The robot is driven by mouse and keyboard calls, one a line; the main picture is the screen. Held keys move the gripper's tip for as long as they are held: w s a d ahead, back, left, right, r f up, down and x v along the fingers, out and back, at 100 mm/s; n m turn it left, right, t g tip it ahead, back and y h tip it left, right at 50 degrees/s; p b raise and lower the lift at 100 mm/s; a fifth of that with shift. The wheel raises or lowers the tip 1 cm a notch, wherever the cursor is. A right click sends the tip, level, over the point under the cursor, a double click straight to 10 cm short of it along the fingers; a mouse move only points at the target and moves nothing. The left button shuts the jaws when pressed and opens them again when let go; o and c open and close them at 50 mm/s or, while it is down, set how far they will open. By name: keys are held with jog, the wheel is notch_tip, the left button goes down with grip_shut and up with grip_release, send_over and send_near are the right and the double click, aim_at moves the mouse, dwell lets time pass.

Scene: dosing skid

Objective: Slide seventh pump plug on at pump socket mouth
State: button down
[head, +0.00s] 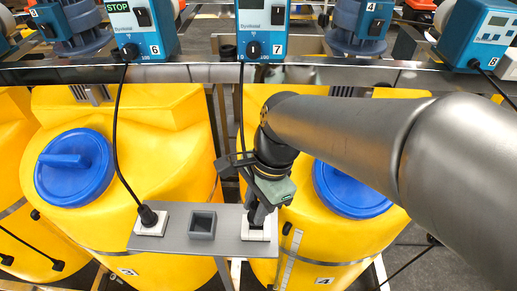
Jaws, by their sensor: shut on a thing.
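My gripper (260,212) is shut, pointing down at the right end of a grey bracket plate (228,243). It is at a white socket (253,234) there. The black plug in its jaws is mostly hidden by the gripper; I cannot tell how far it sits in the socket. A black cable (241,110) hangs from the blue pump labelled 7 (262,22) and runs down behind my gripper. A grey square socket (202,225) with an open, empty mouth is in the middle of the plate.
At the plate's left end a black plug (148,215) with pump 6's cable (116,130) sits in a white socket (151,229). Yellow tanks with blue lids (74,167) stand on both sides. A metal rail (190,75) crosses below the pumps. My arm covers the right side.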

jog(key=shift+f+b, duration=0.95)
jog(key=shift+f, duration=0.65)
jog(key=c, duration=1.1)
grip_release()
jog(key=shift+r, duration=0.15)
jog(key=v, duration=1.7)
jog(key=shift+r, duration=0.15)
jog(key=s+d+f+n+t+h, duration=0.1)
jog(key=s+d+f+n, duration=0.1)
jog(key=d+f+n, duration=0.3)
jog(key=s+d+f+n+t+h, duration=0.1)
jog(key=d+f+n, duration=0.5)
jog(key=f, duration=0.8)
jog(key=shift+s+d+h, duration=0.3)
jog(key=shift+s+d, duration=0.35)
jog(key=shift+d, duration=0.2)
